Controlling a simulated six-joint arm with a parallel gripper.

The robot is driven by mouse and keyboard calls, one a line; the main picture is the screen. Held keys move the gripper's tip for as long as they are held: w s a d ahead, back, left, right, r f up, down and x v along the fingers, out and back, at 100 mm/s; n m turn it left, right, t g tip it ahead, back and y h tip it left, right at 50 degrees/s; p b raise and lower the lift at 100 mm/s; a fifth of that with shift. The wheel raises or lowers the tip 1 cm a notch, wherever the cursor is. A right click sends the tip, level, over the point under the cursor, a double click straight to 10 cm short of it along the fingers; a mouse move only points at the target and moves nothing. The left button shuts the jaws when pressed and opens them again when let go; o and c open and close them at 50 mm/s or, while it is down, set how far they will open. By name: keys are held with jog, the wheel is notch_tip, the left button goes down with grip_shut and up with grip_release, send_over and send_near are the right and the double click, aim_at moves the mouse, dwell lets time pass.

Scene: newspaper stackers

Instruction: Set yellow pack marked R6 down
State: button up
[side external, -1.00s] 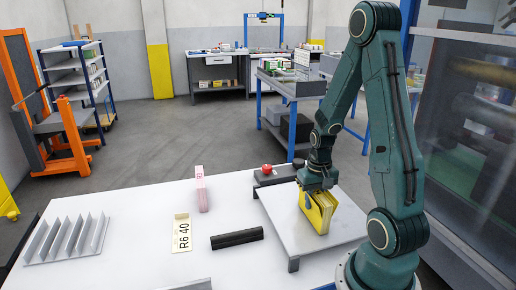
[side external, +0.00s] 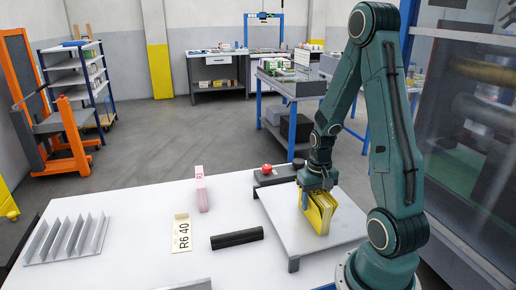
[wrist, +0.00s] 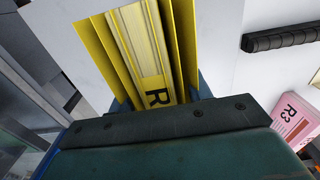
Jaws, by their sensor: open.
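The yellow pack (side external: 320,214) stands upright on a raised light-grey plate (side external: 283,213) at the right of the table. In the wrist view its top edge (wrist: 140,45) carries a label with a readable R; the rest of the label is hidden. Thin yellow panels (wrist: 103,62) stand along both sides of its ridged middle; I cannot tell whether they belong to it. My gripper (side external: 317,188) is open, directly over the pack's top, with its fingers beside it. The fingers are largely hidden by the gripper body in the wrist view.
A pink pack (side external: 201,190) marked R3 stands at the table's middle. A card (side external: 182,234) reading R6 40 and a black bar (side external: 237,239) lie nearby. A grey finned rack (side external: 68,241) is at left. A red button (side external: 266,168) sits behind the plate.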

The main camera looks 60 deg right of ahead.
jog(key=shift+r, duration=6.1)
jog(key=shift+w+a+r, duration=0.2)
jog(key=shift+a+r, duration=0.1)
jog(key=shift+a, duration=0.1)
jog(key=s+a+r+n+t, duration=0.1)
jog(key=a+r+n, duration=0.3)
jog(key=a, duration=0.6)
jog(key=s+a+r+n+t, duration=0.2)
jog(key=a+r+n+t, duration=0.2)
jog(key=a+r, duration=0.3)
jog(key=shift+a+n+t, duration=0.3)
jog(key=shift+a+n, duration=0.2)
jog(key=shift+a, duration=1.2)
